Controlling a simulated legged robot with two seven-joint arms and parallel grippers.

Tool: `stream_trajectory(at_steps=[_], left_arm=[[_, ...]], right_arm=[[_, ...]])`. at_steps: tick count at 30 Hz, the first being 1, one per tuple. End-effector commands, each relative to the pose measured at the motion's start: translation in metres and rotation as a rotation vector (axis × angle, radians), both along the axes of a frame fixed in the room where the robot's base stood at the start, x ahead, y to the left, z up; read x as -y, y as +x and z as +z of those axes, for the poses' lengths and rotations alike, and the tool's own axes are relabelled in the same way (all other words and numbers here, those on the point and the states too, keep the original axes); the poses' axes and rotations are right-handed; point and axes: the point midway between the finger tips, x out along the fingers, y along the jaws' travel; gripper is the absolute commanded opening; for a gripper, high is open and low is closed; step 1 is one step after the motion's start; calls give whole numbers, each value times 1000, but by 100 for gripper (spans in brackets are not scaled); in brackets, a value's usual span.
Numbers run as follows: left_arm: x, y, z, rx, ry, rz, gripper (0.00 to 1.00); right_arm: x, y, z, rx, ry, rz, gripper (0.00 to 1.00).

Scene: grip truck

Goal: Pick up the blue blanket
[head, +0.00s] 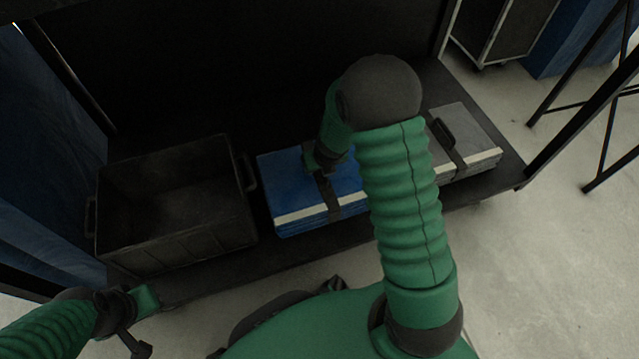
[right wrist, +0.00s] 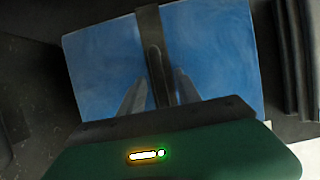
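The blue blanket (head: 284,183) is a folded stack with a pale edge stripe and a dark strap, lying on the dark shelf between a black crate and a grey stack. My right gripper (head: 322,168) is over the strap at its middle, partly hidden by my own arm. In the right wrist view the blue blanket (right wrist: 215,50) fills the middle, and the fingers of my right gripper (right wrist: 158,85) stand apart on either side of the strap's handle (right wrist: 155,62). I cannot tell whether they touch it. My left gripper (head: 135,318) is at the lower left, away from the blanket.
An open black crate (head: 190,240) stands left of the blanket. A grey folded stack (head: 470,130) with a dark strap lies to the right. The dark shelf (head: 290,250) has a front edge above the pale floor. Black metal legs (head: 600,140) stand at the right.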

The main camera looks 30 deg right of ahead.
Motion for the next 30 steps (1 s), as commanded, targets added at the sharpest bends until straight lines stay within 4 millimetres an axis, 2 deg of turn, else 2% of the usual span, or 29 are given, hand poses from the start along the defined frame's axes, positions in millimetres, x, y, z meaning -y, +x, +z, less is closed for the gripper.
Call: stream_trajectory(at_steps=[3,12,30], left_arm=[[0,0,2,1,0,0,0],[0,0,2,1,0,0,0],[0,0,2,0,0,0,0]], right_arm=[[0,0,2,0,1,-1,38],[1,0,2,0,0,-1,0],[1,-1,2,0,1,-2,0]])
